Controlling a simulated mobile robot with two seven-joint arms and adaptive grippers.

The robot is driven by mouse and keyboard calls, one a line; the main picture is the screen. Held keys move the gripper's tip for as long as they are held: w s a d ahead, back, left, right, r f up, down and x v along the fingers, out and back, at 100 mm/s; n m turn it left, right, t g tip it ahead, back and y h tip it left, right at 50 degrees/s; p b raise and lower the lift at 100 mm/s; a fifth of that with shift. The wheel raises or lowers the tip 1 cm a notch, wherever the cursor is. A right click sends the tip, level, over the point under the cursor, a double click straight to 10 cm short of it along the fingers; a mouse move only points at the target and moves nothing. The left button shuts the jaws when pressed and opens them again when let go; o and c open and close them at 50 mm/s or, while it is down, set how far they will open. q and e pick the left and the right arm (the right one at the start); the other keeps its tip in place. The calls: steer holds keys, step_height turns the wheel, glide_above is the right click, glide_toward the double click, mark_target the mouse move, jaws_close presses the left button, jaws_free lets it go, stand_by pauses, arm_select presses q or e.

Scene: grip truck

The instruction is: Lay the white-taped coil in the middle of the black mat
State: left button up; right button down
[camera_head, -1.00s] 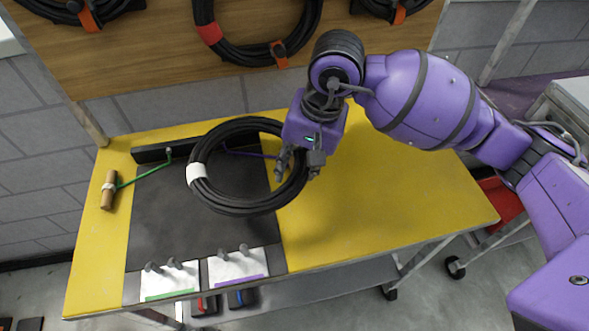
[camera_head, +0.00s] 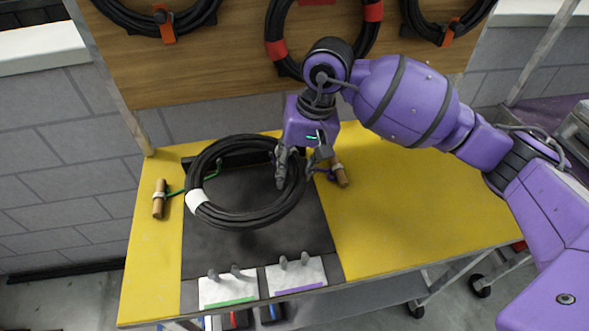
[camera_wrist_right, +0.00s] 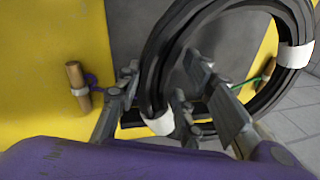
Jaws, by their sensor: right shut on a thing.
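The black coil (camera_head: 240,217) with white tape bands (camera_head: 196,197) is over the back part of the black mat (camera_head: 310,238). My right gripper (camera_head: 298,170) is shut on the coil's right side. In the right wrist view the coil (camera_wrist_right: 160,75) passes between the fingers (camera_wrist_right: 155,100), with one white band (camera_wrist_right: 295,57) on the far side and another (camera_wrist_right: 160,123) close to the fingers. The coil appears raised above the mat; the exact gap cannot be told. My left gripper is not in view.
Wooden handles on cords lie left (camera_head: 159,198) and right (camera_head: 340,172) of the mat. White plates with grey pegs (camera_head: 228,287) stand at the mat's front edge. More coils hang on the wooden board (camera_head: 230,85) behind. The yellow table's right side (camera_head: 420,205) is clear.

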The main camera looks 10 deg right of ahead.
steer(key=shift+w+a+r+n, duration=0.1)
steer(key=shift+a+r+n, duration=0.1)
steer(key=shift+n, duration=0.1)
steer(key=shift+d+f, duration=0.35)
steer(key=shift+f, duration=0.35)
steer(key=x, duration=0.1)
steer(key=b+x, duration=0.1)
steer(key=x, duration=0.2)
steer(key=shift+d+f+b, duration=0.15)
steer(key=shift+d+b, duration=0.15)
steer(key=shift+d+b+x, duration=0.15)
steer(key=shift+b+x, duration=0.05)
steer(key=shift+x, duration=0.5)
steer(key=shift+d+b+x, duration=0.15)
steer(key=shift+b+x, duration=0.05)
steer(key=shift+x, duration=0.5)
steer(key=shift+f, duration=0.6)
